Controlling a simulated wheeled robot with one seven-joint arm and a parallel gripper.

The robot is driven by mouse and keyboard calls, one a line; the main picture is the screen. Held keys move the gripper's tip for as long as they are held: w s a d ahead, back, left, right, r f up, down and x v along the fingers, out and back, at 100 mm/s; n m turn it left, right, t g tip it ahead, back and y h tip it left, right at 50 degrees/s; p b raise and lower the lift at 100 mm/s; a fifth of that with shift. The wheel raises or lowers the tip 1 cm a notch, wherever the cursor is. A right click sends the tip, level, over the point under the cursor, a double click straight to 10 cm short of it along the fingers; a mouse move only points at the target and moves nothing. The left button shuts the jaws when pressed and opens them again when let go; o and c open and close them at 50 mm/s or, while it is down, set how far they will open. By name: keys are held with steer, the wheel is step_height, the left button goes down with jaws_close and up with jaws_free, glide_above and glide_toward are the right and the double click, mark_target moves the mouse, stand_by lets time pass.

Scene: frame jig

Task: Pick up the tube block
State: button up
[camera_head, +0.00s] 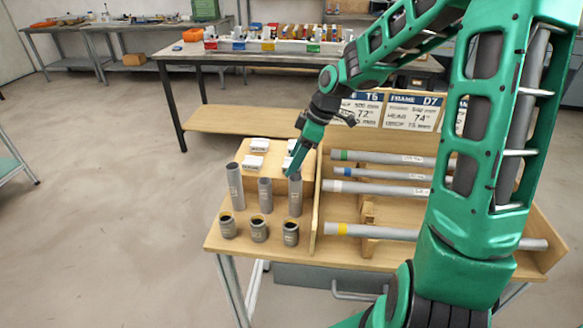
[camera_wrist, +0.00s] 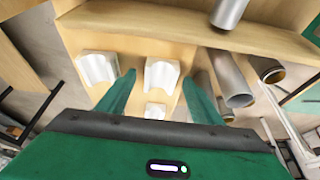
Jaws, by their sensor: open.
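Several white blocks stand on the wooden shelf of the left bay; which is the tube block I cannot tell for sure. In the head view one block (camera_head: 260,144) sits at the back and another (camera_head: 253,161) in front of it; a further one is partly hidden behind my gripper (camera_head: 291,172). In the wrist view my gripper (camera_wrist: 159,77) is open, with a white block (camera_wrist: 161,74) showing between its fingertips, apparently not gripped. Another white block (camera_wrist: 97,68) lies left of the left finger, and a smaller-looking one (camera_wrist: 155,111) shows lower down.
Grey upright tubes (camera_head: 235,187) and short dark collars (camera_head: 259,230) stand in front of the blocks. A wooden divider (camera_head: 316,205) separates them from a rack of long horizontal tubes (camera_head: 375,188). A workbench (camera_head: 190,52) stands behind. Open floor lies left.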

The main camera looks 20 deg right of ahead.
steer(key=c, duration=1.2)
steer(key=shift+r, duration=0.15)
